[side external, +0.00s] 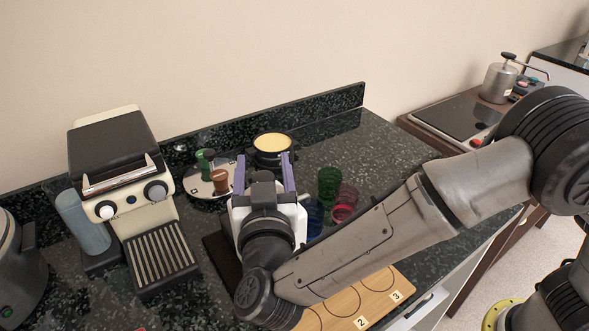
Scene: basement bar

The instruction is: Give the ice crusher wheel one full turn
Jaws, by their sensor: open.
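My gripper (264,158) is over the middle of the dark speckled counter, with its two purple fingers apart and pointing toward the back wall. I see nothing held between them. I cannot clearly pick out the ice crusher or its wheel; my gripper and wrist hide what lies under and just in front of them. A dark round vessel with a pale yellow top (272,143) stands just beyond the fingertips. I cannot tell whether it belongs to the crusher, or whether the fingers touch anything.
A cream espresso machine (126,180) stands left. A round pale plate with green and brown pieces (201,188) is behind-left of my gripper. Green (329,180), red (346,200) and blue (315,214) glasses stand close right. A numbered wooden board (372,291) lies in front, beneath my arm.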

